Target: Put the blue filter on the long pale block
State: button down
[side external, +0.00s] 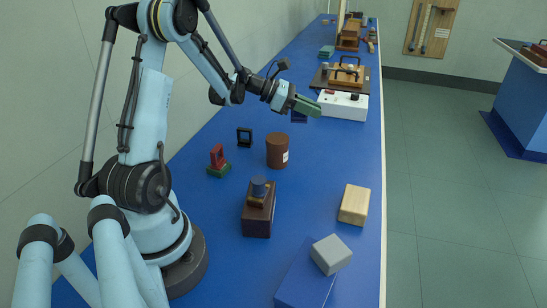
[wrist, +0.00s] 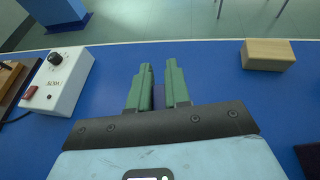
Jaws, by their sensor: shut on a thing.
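My gripper (side external: 306,106) has green fingers and is shut on the blue filter (side external: 299,117), a small dark blue piece that hangs just below the fingers. In the wrist view the filter (wrist: 158,96) shows as a dark blue patch between the two fingers (wrist: 158,82), and most of it is hidden. The long pale block (side external: 354,204) is a light wooden block lying on the blue bench at the right edge. It also shows in the wrist view (wrist: 268,54), at the upper right, apart from my gripper.
A white control box (side external: 343,105) stands just beyond my gripper. A brown cylinder (side external: 277,150), a black frame (side external: 244,137), a red-and-green piece (side external: 218,162) and a dark brown block (side external: 257,217) stand left of the pale block. A grey block (side external: 331,254) is nearer. Bench between is clear.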

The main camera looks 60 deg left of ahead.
jog(key=d+r+m+g+h, duration=0.2)
jog(key=d+r+m+h, duration=0.1)
jog(key=d, duration=1.5)
jog(key=s+d+r+m+g+h, duration=0.1)
jog(key=s+d+m+g, duration=0.1)
jog(key=s+d, duration=0.5)
jog(key=s+d+r+m+g+h, duration=0.1)
jog(key=s+d+m+g, duration=0.15)
jog(key=d, duration=0.85)
send_over(368, 204)
jog(key=shift+n+t, duration=0.35)
jog(key=shift+n, duration=0.1)
notch_tip(368, 204, down, 7)
jog(key=shift+f, duration=2.15)
jog(key=shift+f, duration=0.1)
jog(key=c, duration=1.1)
grip_release()
